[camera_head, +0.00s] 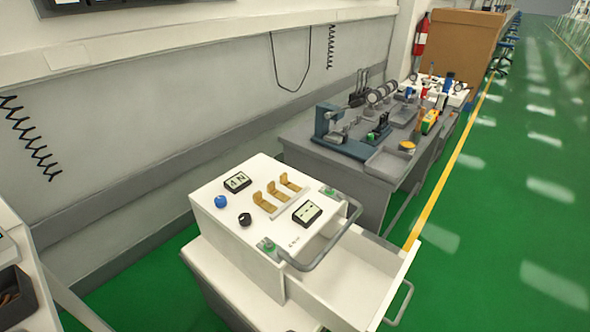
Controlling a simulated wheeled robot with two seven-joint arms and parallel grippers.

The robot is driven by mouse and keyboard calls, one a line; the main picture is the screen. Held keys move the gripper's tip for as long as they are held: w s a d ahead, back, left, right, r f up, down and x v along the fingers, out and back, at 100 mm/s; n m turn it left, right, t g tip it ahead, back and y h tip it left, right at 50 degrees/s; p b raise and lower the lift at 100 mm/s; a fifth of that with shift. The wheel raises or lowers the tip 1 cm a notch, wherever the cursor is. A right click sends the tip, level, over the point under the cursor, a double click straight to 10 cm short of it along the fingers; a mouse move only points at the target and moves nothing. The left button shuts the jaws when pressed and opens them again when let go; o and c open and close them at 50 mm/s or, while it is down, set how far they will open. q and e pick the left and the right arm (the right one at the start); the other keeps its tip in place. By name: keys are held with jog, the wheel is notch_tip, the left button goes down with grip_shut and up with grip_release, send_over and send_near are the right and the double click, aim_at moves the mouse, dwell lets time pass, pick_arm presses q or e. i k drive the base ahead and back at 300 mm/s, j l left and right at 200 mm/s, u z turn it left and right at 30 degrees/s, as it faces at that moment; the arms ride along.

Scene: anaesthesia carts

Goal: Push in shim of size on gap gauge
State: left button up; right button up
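A white cart (252,238) stands in the middle of the view. On its top are several brass-coloured upright pieces (276,193) in a row on a light strip. A small display with green marks (237,182) and a second dark-framed display (307,213) lie on either side of them. A blue knob (221,201) and a black knob (245,219) sit near the left edge. I cannot tell for sure which part is the gap gauge or a shim, and no size marking is readable. Neither of my grippers is in view.
An open white drawer or tray (345,282) and a grey bar handle (330,245) jut from the cart's right side. Behind it, a grey workbench (305,143) carries a blue vise-like machine (326,122) and other tools. Green floor (480,240) is clear to the right.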

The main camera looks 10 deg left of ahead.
aim_at(283, 177)
jog(key=i+l+u, duration=0.15)
jog(key=l, duration=0.2)
jog(key=i+l+u, duration=0.15)
jog(key=l, duration=0.25)
jog(key=i+l+u, duration=0.1)
jog(key=i+l, duration=0.15)
jog(key=l, duration=0.2)
jog(key=i+l+u, duration=0.15)
jog(key=l, duration=0.25)
jog(key=i+l+u, duration=0.15)
jog(key=l, duration=0.3)
jog(key=l+u, duration=0.15)
jog(key=l, duration=0.3)
jog(key=i, duration=0.05)
